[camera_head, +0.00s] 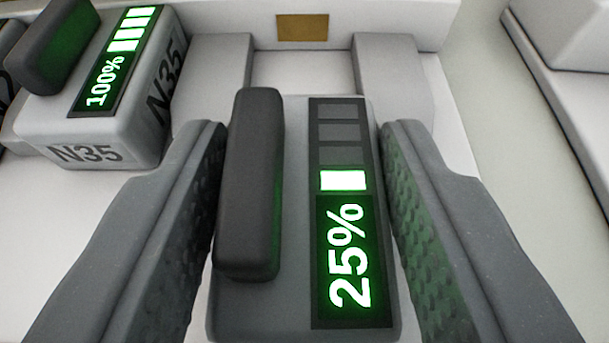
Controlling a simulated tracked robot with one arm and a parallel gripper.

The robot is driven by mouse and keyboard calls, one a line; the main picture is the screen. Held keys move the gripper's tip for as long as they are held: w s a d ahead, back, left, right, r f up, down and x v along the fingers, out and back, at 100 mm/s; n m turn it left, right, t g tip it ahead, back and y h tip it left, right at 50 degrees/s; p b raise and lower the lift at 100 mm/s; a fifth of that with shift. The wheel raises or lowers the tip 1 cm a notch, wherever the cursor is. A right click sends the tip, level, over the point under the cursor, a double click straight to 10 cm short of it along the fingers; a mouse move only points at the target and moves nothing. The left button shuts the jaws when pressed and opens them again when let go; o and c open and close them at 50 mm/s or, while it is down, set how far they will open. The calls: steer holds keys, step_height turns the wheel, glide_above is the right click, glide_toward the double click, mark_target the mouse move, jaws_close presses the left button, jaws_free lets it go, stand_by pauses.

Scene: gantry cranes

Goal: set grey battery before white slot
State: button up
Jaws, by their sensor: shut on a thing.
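The grey battery (296,290) is between the two fingers of my gripper (305,215), and the gripper is shut on it. The battery has a dark handle bar (250,190) on its left and a lit green display (347,255) reading 25%, with one of its bars lit. The white slot (290,72) lies straight ahead of the battery, between two pale side blocks, with a brown-gold contact plate (302,27) on its back wall. The battery's far end is at the slot's mouth; I cannot tell how far it reaches in.
A white battery (90,135) marked N35 with a dark handle and a 100% display stands to the left of the slot. Part of another unit shows at the left edge. A pale raised block (575,40) stands at the upper right. Pale floor lies between it and the slot.

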steer(key=shift+s+f, duration=0.2)
steer(key=shift+f, duration=0.55)
steer(key=o, duration=1.1)
steer(key=shift+f, duration=0.2)
steer(key=shift+s+f, duration=0.15)
steer(key=shift+f, duration=0.15)
steer(key=shift+a, duration=0.1)
steer(key=shift+r, duration=0.25)
steer(key=shift+s+r+g, duration=0.15)
steer(key=shift+r+g, duration=0.05)
steer(key=shift+g, duration=0.1)
steer(key=v, duration=0.3)
steer(key=p+v, duration=0.1)
steer(key=v, duration=0.2)
steer(key=r+p+v, duration=0.1)
steer(key=v, duration=0.3)
steer(key=shift+w+r, duration=0.15)
steer(key=shift+w, duration=0.15)
steer(key=shift+v, duration=0.85)
